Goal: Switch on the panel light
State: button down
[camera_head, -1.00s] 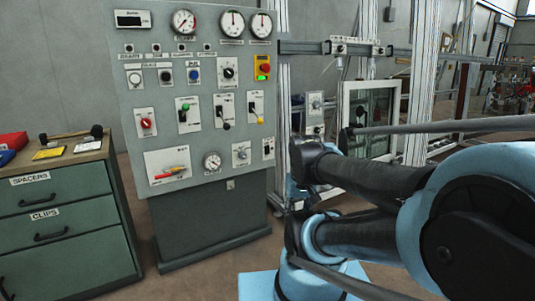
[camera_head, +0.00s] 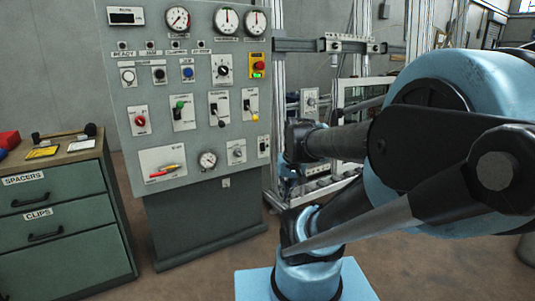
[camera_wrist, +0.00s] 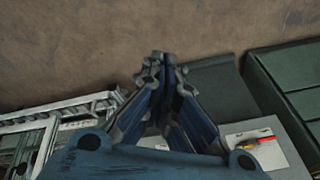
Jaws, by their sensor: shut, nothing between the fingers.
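The grey control panel (camera_head: 150,95) stands upright left of my arm in the head view. It carries buttons, a round dark knob switch (camera_head: 222,69), lever switches and a small rocker-like switch (camera_head: 263,146) at its lower right edge. The labels are too small to tell which one is the panel light. My gripper (camera_wrist: 160,62) shows in the wrist view, shut and empty, pointing over the brown floor. The panel's lower part, with red and yellow handles (camera_wrist: 255,138), lies right of it and apart from it. My gripper cannot be made out clearly in the head view.
A green drawer cabinet (camera_head: 55,245) stands left of the panel, with small items on top. A metal frame with a window (camera_head: 365,92) stands behind my arm at right. Bare floor (camera_head: 190,283) lies before the panel.

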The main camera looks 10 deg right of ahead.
jog(key=w+r+m+t+y, duration=0.2)
jog(key=w+m, duration=0.1)
jog(key=w, duration=1.2)
jog(key=w+r+m+t+y, duration=0.1)
jog(key=w+r+m+t, duration=0.15)
jog(key=w, duration=1.35)
jog(key=w+d+f+m+t, duration=0.1)
jog(key=w+d+f+m, duration=0.1)
jog(key=w, duration=0.5)
jog(key=w+d+f+m+t, duration=0.2)
jog(key=w+d+f, duration=0.2)
jog(key=w, duration=0.4)
jog(key=w+d+f+m+t+y, duration=0.1)
jog(key=w+d+f+m, duration=0.2)
jog(key=w+f, duration=0.2)
jog(key=w, duration=0.3)
jog(key=shift+w+d, duration=0.15)
jog(key=shift+d, duration=0.1)
send_near(265, 151)
jog(key=x, duration=0.5)
jog(key=shift+w+a+f, duration=0.1)
jog(key=shift+w+f, duration=0.2)
jog(key=shift+w, duration=0.4)
